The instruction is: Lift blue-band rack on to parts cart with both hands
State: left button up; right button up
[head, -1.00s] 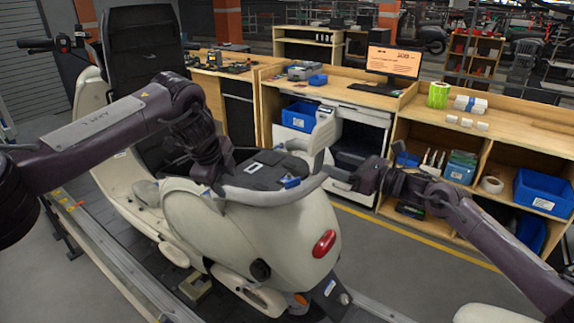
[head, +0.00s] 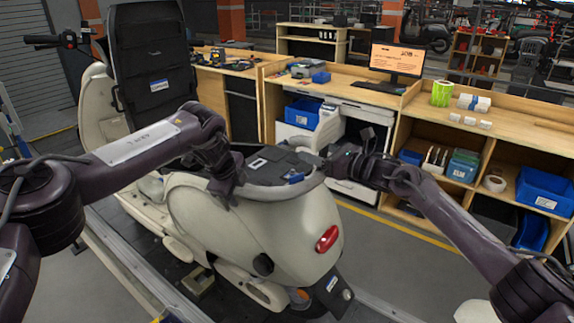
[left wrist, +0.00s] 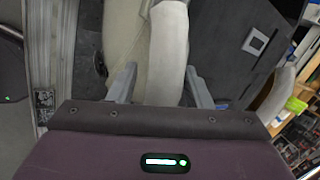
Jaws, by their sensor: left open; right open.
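The blue-band rack, a grey tubular loop (head: 270,192) with a small blue band at its right, sits on the tail of the cream scooter (head: 290,228). My left gripper (head: 228,196) is at the rack's left side. In the left wrist view the open fingers of my left gripper (left wrist: 157,84) stand on either side of the pale rack tube (left wrist: 168,48), with gaps showing. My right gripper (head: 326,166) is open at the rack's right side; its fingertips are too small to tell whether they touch. I cannot make out a parts cart.
The scooter stands on the slat conveyor, whose metal rail (head: 125,270) runs along the left. A wooden bench (head: 440,112) with a monitor (head: 396,60) and blue bins (head: 545,190) lies behind and right. Grey floor with a yellow line is clear between them.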

pick_arm(q)
jog(key=shift+d, duration=0.1)
pick_arm(e)
jog(key=shift+d, duration=0.1)
pick_arm(q)
jog(key=c, duration=0.9)
pick_arm(e)
jog(key=c, duration=0.9)
pick_arm(q)
grip_shut()
pick_arm(e)
grip_shut()
pick_arm(q)
jog(key=shift+w+r, duration=0.1)
jog(key=shift+r, duration=0.1)
pick_arm(e)
jog(key=shift+w+r, duration=0.15)
jog(key=shift+r, duration=0.1)
